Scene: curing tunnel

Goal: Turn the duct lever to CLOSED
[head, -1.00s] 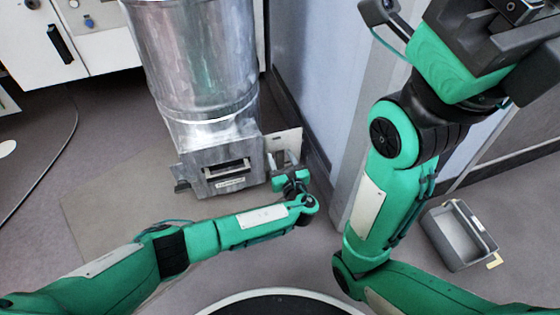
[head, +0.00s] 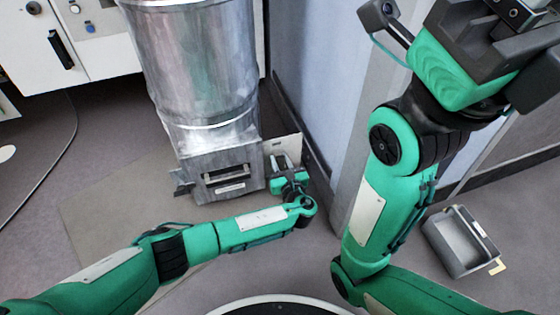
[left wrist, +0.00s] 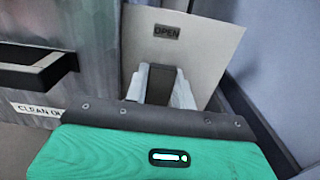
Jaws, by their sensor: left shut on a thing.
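The metal duct (head: 195,70) stands upright at centre left in the head view, with a box-like lower end. A pale plate (head: 284,145) sticks out from its right side; in the left wrist view the plate (left wrist: 205,45) carries an "OPEN" label (left wrist: 167,32). My left gripper (head: 284,162) is at this plate. In the left wrist view its two pale fingers (left wrist: 165,86) are shut on a grey piece between them, the duct lever, mostly hidden by the gripper. My right gripper (head: 490,45) is raised at upper right, far from the duct; its fingertips are not clear.
A pale wall panel (head: 318,80) stands close right of the plate. A grey bin (head: 460,245) lies on the floor at right. Floor in front is open.

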